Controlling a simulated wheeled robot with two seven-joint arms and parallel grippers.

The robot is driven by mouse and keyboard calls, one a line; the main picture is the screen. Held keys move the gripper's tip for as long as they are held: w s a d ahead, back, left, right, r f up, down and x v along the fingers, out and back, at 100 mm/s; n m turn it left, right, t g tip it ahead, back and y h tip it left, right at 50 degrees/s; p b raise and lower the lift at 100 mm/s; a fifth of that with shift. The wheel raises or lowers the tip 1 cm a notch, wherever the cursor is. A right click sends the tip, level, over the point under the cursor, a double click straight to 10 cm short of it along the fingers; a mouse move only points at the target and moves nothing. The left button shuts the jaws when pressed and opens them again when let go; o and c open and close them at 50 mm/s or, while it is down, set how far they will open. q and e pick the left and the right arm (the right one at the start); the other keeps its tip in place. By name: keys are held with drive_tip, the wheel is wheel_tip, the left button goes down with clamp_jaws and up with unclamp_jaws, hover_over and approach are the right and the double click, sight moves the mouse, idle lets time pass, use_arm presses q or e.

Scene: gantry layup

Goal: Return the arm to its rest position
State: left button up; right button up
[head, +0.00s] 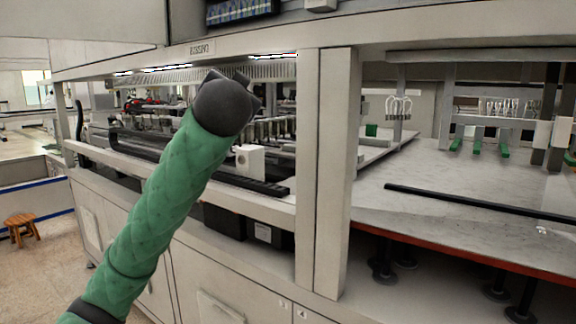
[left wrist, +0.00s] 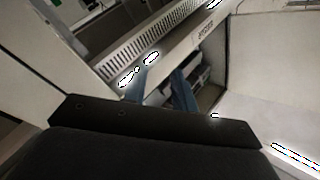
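My left arm (head: 165,195), in a green quilted sleeve, reaches up from the lower left of the head view. Its dark wrist end is raised in front of the machine's opening, and it hides most of the gripper there. In the left wrist view my left gripper (left wrist: 160,88) shows two bluish fingers standing apart beyond the dark mount. Nothing shows between them. My right arm and gripper are in neither view.
A pale machine frame with an upright post (head: 333,170) stands close to the right of my arm. A worktop (head: 450,185) with a black bar (head: 480,203) extends right. A wooden stool (head: 21,223) stands on open floor at the left.

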use_arm(q)
drive_tip(key=s+a+f+n+g+h, duration=0.1)
drive_tip(key=s+f+g, duration=0.3)
drive_tip(key=f, duration=1.4)
drive_tip(key=s+a+f+g+h, duration=0.1)
drive_tip(key=s+f+g, duration=0.35)
drive_tip(key=f, duration=1.35)
drive_tip(key=s+a+f+n+g+h, duration=0.1)
drive_tip(key=s+f, duration=0.5)
drive_tip(key=f, duration=1.2)
drive_tip(key=s+f+n+g, duration=0.1)
drive_tip(key=s+f+g, duration=0.7)
drive_tip(key=s+f, duration=2)
drive_tip(key=s, duration=0.2)
drive_tip(key=shift+s+n, duration=0.3)
drive_tip(key=shift+s, duration=0.05)
drive_tip(key=shift+d, duration=0.1)
